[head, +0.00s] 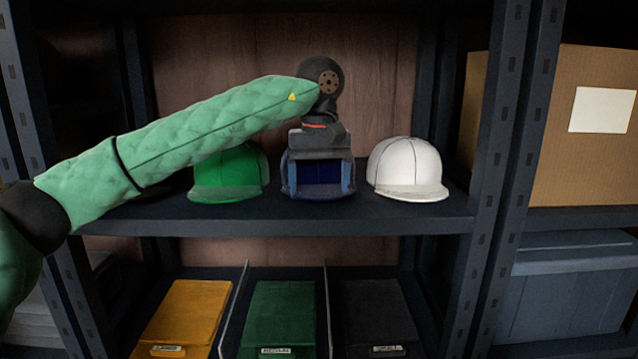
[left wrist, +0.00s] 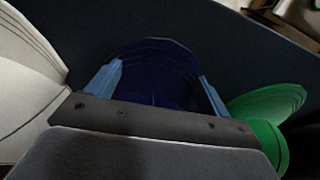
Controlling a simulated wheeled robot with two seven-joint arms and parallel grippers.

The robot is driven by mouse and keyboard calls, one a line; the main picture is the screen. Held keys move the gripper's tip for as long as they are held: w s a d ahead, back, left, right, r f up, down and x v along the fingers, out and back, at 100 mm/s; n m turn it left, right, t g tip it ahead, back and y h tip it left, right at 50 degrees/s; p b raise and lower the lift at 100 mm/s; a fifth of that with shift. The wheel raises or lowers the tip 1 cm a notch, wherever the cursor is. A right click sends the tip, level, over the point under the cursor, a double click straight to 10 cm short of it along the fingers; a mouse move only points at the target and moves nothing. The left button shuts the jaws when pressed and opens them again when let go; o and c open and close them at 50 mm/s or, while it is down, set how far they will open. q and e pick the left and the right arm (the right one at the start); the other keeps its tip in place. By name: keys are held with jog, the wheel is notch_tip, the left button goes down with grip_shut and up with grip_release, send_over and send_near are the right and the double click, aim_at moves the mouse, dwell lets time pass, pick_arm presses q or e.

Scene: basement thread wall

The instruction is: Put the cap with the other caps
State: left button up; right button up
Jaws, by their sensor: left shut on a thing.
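A dark blue cap (head: 320,172) is between the blue fingers of my left gripper (head: 319,180), in the gap between the two other caps on the shelf. The gripper is shut on it, and the gripper body hides most of the cap in the head view. Its brim also shows between the fingers in the left wrist view (left wrist: 155,75). A green cap (head: 228,175) sits on the shelf to the left, and a white cap (head: 407,170) sits to the right. I cannot tell whether the blue cap touches the shelf. My right gripper is not in view.
The dark shelf board (head: 400,217) has a clear front strip. Metal uprights (head: 497,150) stand at the sides. Below are a yellow box (head: 190,308), a green box (head: 280,310) and a black box (head: 378,310). A cardboard box (head: 545,140) stands at right.

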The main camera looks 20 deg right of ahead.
pick_arm(q)
jog(key=o, duration=1)
jog(key=shift+c, duration=0.2)
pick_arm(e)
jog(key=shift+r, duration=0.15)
pick_arm(q)
jog(key=shift+r, duration=0.4)
notch_tip(320, 180, up, 4)
jog(key=shift+f+b, duration=0.2)
jog(key=shift+b, duration=0.55)
notch_tip(320, 180, up, 8)
jog(key=b, duration=0.1)
jog(key=shift+f, duration=0.15)
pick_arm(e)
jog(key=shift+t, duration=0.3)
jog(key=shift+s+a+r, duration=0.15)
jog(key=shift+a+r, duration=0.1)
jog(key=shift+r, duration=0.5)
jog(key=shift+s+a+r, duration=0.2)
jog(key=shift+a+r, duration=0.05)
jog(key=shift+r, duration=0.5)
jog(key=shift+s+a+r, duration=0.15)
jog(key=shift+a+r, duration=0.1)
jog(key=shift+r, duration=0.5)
pick_arm(q)
jog(key=shift+f, duration=0.1)
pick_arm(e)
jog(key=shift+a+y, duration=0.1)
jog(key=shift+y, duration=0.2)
